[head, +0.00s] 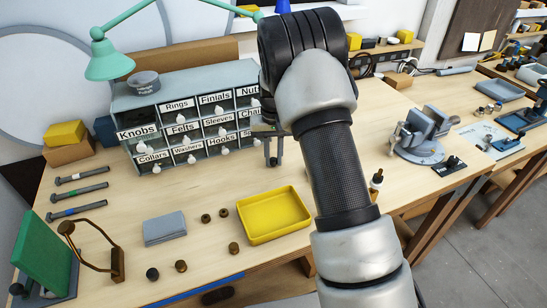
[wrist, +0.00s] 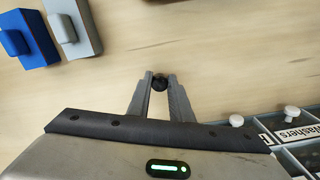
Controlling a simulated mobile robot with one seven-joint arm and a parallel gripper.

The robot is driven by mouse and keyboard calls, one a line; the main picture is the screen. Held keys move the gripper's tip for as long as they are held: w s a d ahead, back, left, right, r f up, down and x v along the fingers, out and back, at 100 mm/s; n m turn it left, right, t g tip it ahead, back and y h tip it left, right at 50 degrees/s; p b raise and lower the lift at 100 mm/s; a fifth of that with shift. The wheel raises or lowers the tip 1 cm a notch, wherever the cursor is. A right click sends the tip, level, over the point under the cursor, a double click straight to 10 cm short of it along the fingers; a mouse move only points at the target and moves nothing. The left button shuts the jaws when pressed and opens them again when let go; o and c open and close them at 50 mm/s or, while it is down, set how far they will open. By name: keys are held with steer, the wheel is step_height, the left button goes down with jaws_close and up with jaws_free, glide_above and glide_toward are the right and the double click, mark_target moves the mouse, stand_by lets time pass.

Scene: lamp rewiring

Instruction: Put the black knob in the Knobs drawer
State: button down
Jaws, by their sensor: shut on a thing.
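My gripper (wrist: 160,80) is shut on a small round black knob (wrist: 160,84), held between its fingertips in the wrist view. White pulls and a Washers label (wrist: 293,134) show at the wrist view's right.
A yellow tray (head: 273,237), grey cloth-like block (head: 165,229) and several small brown or dark round pieces (head: 234,248) lie in front of the cabinet. A green lamp (head: 108,62) overhangs the cabinet's left. A vise (head: 420,130) stands at right.

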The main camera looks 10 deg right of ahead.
steer(key=shift+f, duration=0.35)
steer(key=c, duration=1.6)
jaws_free()
